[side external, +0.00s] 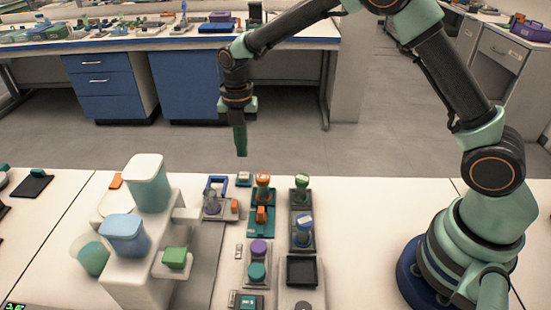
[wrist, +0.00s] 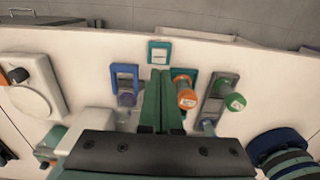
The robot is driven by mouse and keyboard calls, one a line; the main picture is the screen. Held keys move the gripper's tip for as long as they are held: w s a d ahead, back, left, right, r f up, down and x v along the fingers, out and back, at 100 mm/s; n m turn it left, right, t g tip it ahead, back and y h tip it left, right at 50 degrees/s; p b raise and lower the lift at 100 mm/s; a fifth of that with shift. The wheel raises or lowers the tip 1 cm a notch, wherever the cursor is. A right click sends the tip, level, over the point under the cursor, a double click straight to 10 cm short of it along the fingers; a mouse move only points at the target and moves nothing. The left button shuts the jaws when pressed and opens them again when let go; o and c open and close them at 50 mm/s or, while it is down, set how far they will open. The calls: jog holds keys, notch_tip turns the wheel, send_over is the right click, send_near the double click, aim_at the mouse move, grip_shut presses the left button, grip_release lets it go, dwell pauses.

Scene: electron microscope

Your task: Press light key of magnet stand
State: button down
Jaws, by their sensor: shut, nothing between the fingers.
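My gripper (side external: 241,150) hangs pointing down from my arm, with its green fingers together and empty. It is above the back edge of the white table, clear of everything below it. In the wrist view the closed fingers (wrist: 161,78) point toward a small teal block with a pale top (wrist: 159,52). That block (side external: 244,180) is at the back of the device group in the side view. A blue frame device (wrist: 125,78), an orange-knobbed device (wrist: 187,98) and a green-knobbed device (wrist: 236,102) stand nearby. I cannot tell which is the magnet stand or its light key.
A white block structure with a teal-blue canister (side external: 148,185) and a light blue canister (side external: 124,236) stands at the left. Purple-topped (side external: 258,248) and blue-topped (side external: 304,223) pieces and a dark square tray (side external: 301,271) fill the front middle. Bare table lies right of them.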

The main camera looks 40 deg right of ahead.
aim_at(245, 176)
jog(key=shift+f, duration=3.15)
jog(key=shift+s+f, duration=0.1)
jog(key=shift+f, duration=1.05)
notch_tip(245, 176, up, 15)
jog(key=shift+w, duration=0.3)
